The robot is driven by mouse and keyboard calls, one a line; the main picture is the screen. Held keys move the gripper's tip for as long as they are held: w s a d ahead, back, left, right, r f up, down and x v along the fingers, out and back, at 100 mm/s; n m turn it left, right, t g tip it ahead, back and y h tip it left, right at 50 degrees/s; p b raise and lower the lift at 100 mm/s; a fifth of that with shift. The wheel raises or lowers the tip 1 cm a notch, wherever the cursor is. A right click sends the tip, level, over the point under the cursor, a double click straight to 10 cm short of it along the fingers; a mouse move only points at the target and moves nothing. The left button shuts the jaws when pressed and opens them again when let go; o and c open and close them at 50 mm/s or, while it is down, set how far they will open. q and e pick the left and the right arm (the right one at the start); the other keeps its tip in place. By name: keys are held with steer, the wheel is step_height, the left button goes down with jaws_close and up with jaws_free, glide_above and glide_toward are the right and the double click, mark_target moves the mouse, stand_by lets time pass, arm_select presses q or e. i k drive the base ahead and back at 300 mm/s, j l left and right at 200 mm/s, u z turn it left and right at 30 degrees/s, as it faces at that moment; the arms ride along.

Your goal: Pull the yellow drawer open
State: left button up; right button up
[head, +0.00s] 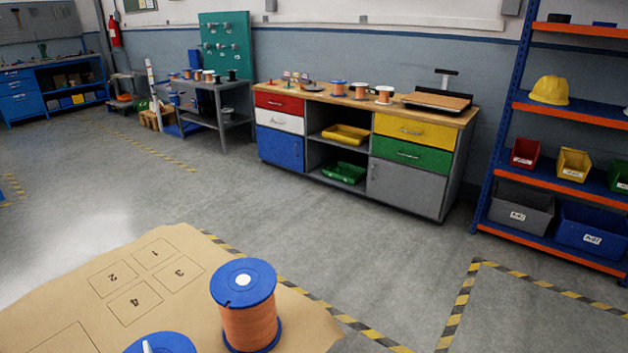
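The yellow drawer (415,132) is at the upper right of the workbench cabinet (457,165), across the room. Its front looks flush with the cabinet, so it appears shut. A small handle (410,132) shows at its middle. A green drawer (410,154) is right below it, and a grey door (405,188) is under that. Neither of my grippers shows in the head view.
A table with a brown sheet (60,300) and a copper-wire spool (248,320) stands close in front. Open grey floor (370,260) lies between it and the cabinet. Orange shelving (560,175) stands right of the cabinet. A grey side table (215,87) stands to its left.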

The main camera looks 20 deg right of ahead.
mark_target(438, 136)
steer(key=i+l+z, duration=0.2)
steer(key=l, duration=0.2)
steer(key=i+l+z, duration=0.15)
steer(key=l, duration=0.25)
steer(key=i+l+z, duration=0.2)
steer(key=l, duration=0.2)
steer(key=i+l+z, duration=0.8)
steer(key=i, duration=0.3)
steer(key=i+z, duration=0.15)
steer(key=i, duration=0.35)
steer(key=i+u, duration=0.35)
steer(key=i, duration=0.15)
steer(key=i+l+u, duration=0.15)
steer(key=i+u, duration=0.2)
steer(key=i, duration=0.15)
steer(key=i+j, duration=0.1)
steer(key=i, duration=0.45)
steer(key=i+j, duration=0.15)
steer(key=i, duration=0.4)
steer(key=i+j+z, duration=0.15)
steer(key=i, duration=0.2)
steer(key=i+j+z, duration=0.15)
steer(key=i+j, duration=0.15)
steer(key=i, duration=0.1)
